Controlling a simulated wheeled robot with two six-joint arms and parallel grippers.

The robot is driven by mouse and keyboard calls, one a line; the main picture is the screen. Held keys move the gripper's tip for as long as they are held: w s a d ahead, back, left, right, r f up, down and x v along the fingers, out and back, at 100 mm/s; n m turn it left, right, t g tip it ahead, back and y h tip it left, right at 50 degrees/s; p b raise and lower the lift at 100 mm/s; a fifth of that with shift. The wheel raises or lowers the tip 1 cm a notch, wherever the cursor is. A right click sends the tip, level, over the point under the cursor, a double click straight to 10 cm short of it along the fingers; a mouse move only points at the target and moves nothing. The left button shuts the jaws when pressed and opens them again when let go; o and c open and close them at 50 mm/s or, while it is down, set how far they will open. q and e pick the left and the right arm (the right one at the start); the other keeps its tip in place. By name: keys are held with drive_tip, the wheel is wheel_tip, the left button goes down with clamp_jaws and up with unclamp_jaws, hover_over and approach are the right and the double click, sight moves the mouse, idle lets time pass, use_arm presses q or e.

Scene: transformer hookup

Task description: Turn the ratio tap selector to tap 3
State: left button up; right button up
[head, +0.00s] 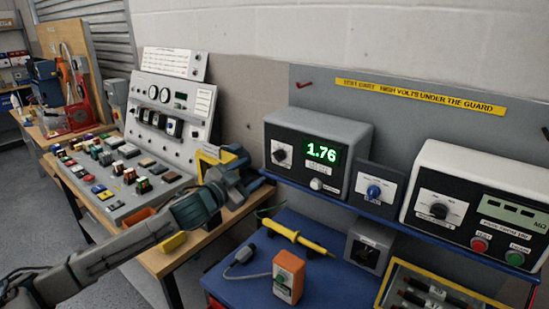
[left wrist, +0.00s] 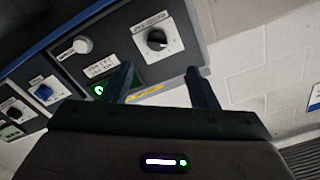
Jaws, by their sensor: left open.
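The grey meter box (head: 318,150) stands on the blue shelf at the middle, with a green display reading 1.76. On its left face is a dark rotary knob (head: 281,154) with a small white label, which I take as the tap selector; its lettering and setting are too small to read. In the left wrist view the knob (left wrist: 157,38) shows just beyond and between the fingertips, turned in the picture. My left gripper (head: 250,172) is open and empty, in front and to the left of the box, apart from the knob. My right gripper is out of view.
Below lie a yellow probe (head: 297,236) and an orange box (head: 289,277). A control console (head: 175,117) stands to the left.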

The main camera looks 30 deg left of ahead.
sight(275, 157)
use_arm(q)
drive_tip(key=w, duration=0.2)
drive_tip(key=w+p, duration=0.1)
drive_tip(key=w, duration=0.1)
drive_tip(key=w+p, duration=0.1)
drive_tip(key=w, duration=0.1)
drive_tip(key=shift+d, duration=0.3)
drive_tip(key=w, duration=0.2)
drive_tip(key=w+p, duration=0.1)
drive_tip(key=w, duration=0.1)
drive_tip(key=shift+w+d+f, duration=0.15)
drive_tip(key=shift+w+d, duration=0.05)
drive_tip(key=shift+w, duration=0.05)
drive_tip(key=c, duration=1)
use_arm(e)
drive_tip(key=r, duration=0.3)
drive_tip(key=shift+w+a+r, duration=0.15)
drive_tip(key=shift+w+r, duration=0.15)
